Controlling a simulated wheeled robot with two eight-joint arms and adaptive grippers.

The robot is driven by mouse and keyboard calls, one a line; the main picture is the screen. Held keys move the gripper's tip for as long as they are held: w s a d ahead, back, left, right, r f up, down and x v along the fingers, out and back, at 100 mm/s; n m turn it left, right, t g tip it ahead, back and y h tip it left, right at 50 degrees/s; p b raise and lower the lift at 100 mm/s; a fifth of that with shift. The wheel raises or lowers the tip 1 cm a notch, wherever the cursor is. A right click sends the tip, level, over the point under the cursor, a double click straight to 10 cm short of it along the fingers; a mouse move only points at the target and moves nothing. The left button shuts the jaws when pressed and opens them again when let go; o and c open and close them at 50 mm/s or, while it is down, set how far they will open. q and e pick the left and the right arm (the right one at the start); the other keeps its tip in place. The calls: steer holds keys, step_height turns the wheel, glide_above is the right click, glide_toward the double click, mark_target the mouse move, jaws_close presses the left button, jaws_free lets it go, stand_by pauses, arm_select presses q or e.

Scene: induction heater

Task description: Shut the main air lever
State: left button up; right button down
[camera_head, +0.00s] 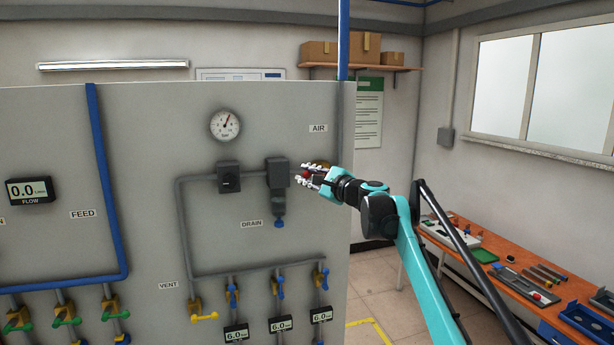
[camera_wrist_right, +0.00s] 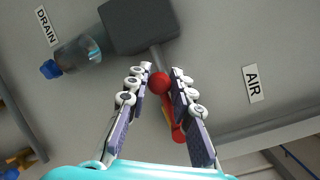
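The red air lever (camera_head: 306,174) is on the grey pipe to the right of the dark filter unit (camera_head: 277,172), below the AIR label (camera_head: 318,128). In the right wrist view the lever's red parts (camera_wrist_right: 178,132) and a bit of yellow show between the fingers. My right gripper (camera_head: 310,175) is at the lever, its fingers apart on either side of it. I see a gap between the fingertips (camera_wrist_right: 161,72) there; whether either finger touches the lever is unclear. The gripper partly hides the lever in the head view. My left gripper is not in view.
The grey panel carries a round gauge (camera_head: 225,125), a DRAIN label (camera_head: 252,224) and several small valves along the bottom. A blue pipe (camera_head: 343,40) rises at the panel's right edge. An orange workbench (camera_head: 500,270) with tools stands at the right.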

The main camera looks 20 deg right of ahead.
steer(key=shift+f+n, duration=0.15)
steer(key=shift+n, duration=0.15)
stand_by(0.4)
steer(key=shift+f+n+g+p, duration=0.2)
steer(key=shift+n+g+p, duration=0.1)
steer(key=shift+n+p, duration=0.25)
steer(key=shift+d+f+n+g+h+p, duration=0.2)
steer(key=shift+f+n+g+h+p, duration=0.15)
steer(key=shift+f+n+p, duration=0.5)
steer(key=d+f+n+g+h+p, duration=0.1)
steer(key=d+f+n+h+p, duration=0.2)
steer(key=n, duration=0.7)
steer(key=shift+d+f+n+h, duration=0.15)
steer(key=shift+d+n+h, duration=0.25)
steer(key=shift+d+h, duration=0.85)
steer(key=shift+w+d, duration=0.1)
